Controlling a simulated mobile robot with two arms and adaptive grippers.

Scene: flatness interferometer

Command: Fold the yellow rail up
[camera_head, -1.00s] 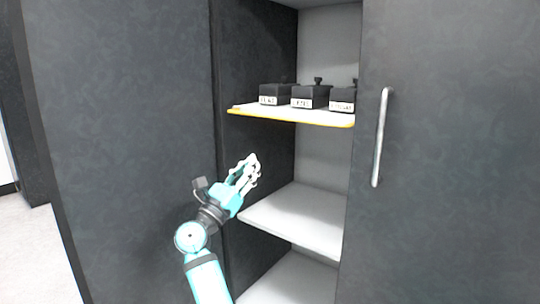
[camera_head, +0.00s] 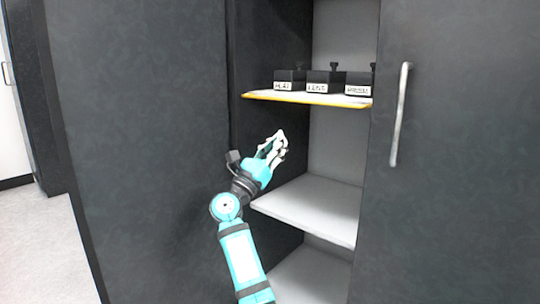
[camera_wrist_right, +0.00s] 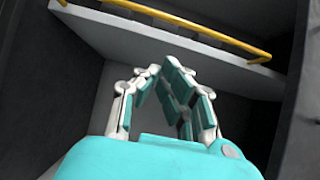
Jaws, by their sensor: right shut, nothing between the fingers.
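The yellow rail (camera_head: 305,101) runs along the front edge of the upper shelf (camera_head: 352,97) in the open cabinet bay. In the right wrist view the rail (camera_wrist_right: 205,29) crosses the top of the picture along that shelf's edge, with short yellow end pieces bending toward the shelf. My right gripper (camera_head: 279,136) is below the shelf and the rail, in front of the bay, and touches neither. Its fingers (camera_wrist_right: 158,68) are shut with nothing between them and point up toward the shelf's underside. My left gripper is not in view.
Several black labelled boxes (camera_head: 324,81) stand on the upper shelf behind the rail. A bare lower shelf (camera_head: 318,210) is below my gripper. A dark door with a metal handle (camera_head: 400,115) covers the right side. A dark panel (camera_head: 140,130) stands on the left.

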